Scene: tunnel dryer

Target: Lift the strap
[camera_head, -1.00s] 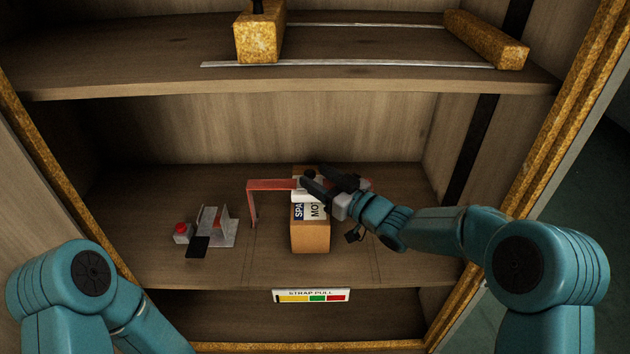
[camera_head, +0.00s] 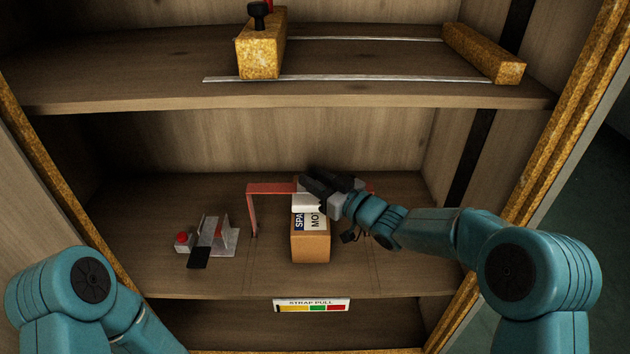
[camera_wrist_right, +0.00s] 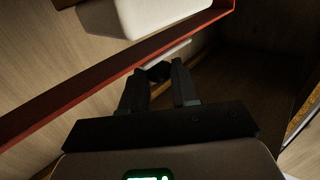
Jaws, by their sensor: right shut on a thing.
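A cardboard box (camera_head: 310,248) with a printed white label stands on the middle shelf. A red bar (camera_head: 270,187) with a leg at its left end passes over it, and it also crosses the right wrist view (camera_wrist_right: 60,97). A white block (camera_wrist_right: 165,14) sits beside the bar. My right gripper (camera_head: 308,183) is at the bar above the box. In the right wrist view its fingers close on a small dark knob (camera_wrist_right: 158,71). I cannot clearly tell which part is the strap. My left arm shows at lower left; its gripper is out of view.
A metal bracket (camera_head: 225,236) with a red button (camera_head: 183,240) stands left of the box. A "STRAP PULL" gauge (camera_head: 312,306) is on the shelf's front edge. The upper shelf (camera_head: 150,93) holds yellow blocks and metal rails.

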